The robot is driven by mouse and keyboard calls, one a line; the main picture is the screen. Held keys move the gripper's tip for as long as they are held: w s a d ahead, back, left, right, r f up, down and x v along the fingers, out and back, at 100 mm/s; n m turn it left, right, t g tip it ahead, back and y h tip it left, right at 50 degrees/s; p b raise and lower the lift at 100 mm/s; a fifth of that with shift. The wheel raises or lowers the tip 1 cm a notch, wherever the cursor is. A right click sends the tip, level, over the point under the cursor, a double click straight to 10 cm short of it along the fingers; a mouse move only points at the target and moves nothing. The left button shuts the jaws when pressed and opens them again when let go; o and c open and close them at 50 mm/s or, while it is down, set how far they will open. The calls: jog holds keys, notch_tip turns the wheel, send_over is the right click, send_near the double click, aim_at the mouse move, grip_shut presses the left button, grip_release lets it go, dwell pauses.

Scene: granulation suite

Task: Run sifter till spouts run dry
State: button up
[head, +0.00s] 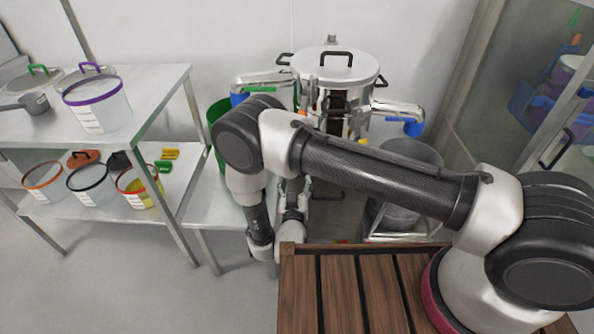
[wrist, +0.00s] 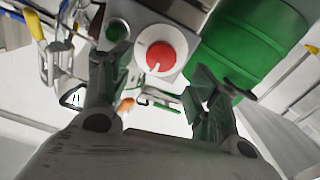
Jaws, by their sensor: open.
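The steel sifter (head: 335,100) stands against the back wall, its round lid topped by a black handle. One spout (head: 262,80) reaches left and another (head: 398,108) reaches right, both with blue ends. I cannot tell whether material flows from them. In the wrist view, a red knob (wrist: 160,57) on a white round plate and a dark green button (wrist: 118,31) sit on a grey control box (wrist: 150,15). My gripper (wrist: 160,68) is open and empty, its fingers either side of the knob in the picture; contact is not clear. My arm hides the sifter's lower part in the head view.
A green drum (wrist: 245,42) stands beside the control box; it also shows left of the sifter (head: 217,110). A grey bin (head: 411,155) stands under the right spout. A glazed cabinet is at right.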

jog(key=w, duration=0.5)
jog(key=shift+w+d, duration=0.1)
jog(key=shift+w, duration=0.3)
jog(key=c, duration=1)
